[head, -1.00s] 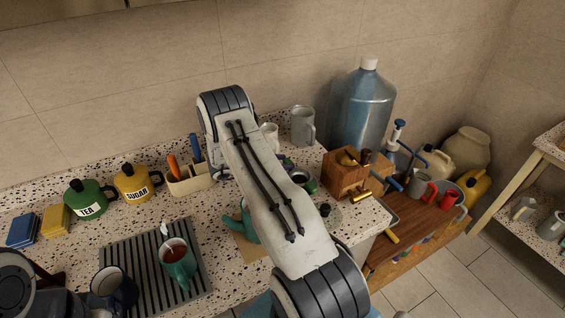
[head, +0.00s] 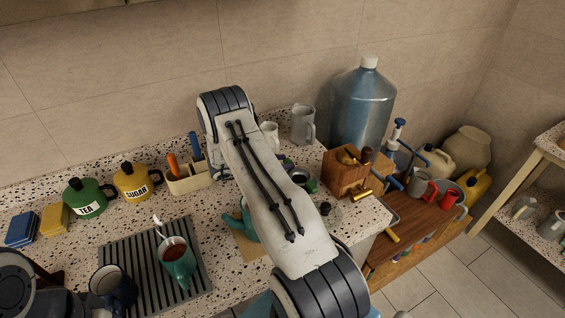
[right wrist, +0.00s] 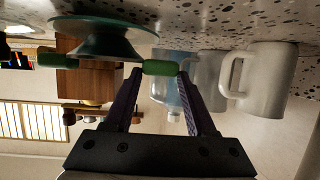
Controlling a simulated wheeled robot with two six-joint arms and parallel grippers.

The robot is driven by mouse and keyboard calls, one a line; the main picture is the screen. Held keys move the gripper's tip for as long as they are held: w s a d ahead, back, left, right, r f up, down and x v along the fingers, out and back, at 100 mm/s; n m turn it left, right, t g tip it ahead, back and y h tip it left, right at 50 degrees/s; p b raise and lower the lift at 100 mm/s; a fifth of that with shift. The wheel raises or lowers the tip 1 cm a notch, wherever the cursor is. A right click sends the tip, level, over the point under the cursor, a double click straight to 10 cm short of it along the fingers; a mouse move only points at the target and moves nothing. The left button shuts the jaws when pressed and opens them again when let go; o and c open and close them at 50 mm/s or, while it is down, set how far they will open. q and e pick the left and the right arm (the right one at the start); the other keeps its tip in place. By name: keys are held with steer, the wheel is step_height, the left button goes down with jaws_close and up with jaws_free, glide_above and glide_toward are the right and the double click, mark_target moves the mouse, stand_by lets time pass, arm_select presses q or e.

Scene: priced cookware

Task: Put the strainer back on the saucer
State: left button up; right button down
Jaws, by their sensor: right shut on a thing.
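My right gripper (right wrist: 160,72) is shut on a green handle of the strainer (right wrist: 160,67) in the right wrist view, which shows the scene upside down. A second green handle sticks out on the other side. Between them is a flared teal round body (right wrist: 105,38) close to the speckled counter. I cannot tell where strainer and saucer part, or whether they touch. In the head view my right arm covers the gripper; a dark round rim (head: 307,184) shows beside the arm.
A grey-white mug (right wrist: 265,80) stands near the gripper. A wooden box (head: 347,178) and a big blue bottle (head: 362,105) stand to the right. A teal mug with a brown drink (head: 178,262) stands on the striped mat (head: 128,262) at the left. A cream caddy (head: 188,180) is at the back.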

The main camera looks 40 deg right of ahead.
steer(key=shift+f, duration=0.15)
jaws_free()
stand_by(0.4)
steer(key=b+v, duration=0.3)
steer(key=v, duration=0.7)
steer(key=shift+a, duration=0.25)
steer(key=shift+w, duration=0.1)
stand_by(0.8)
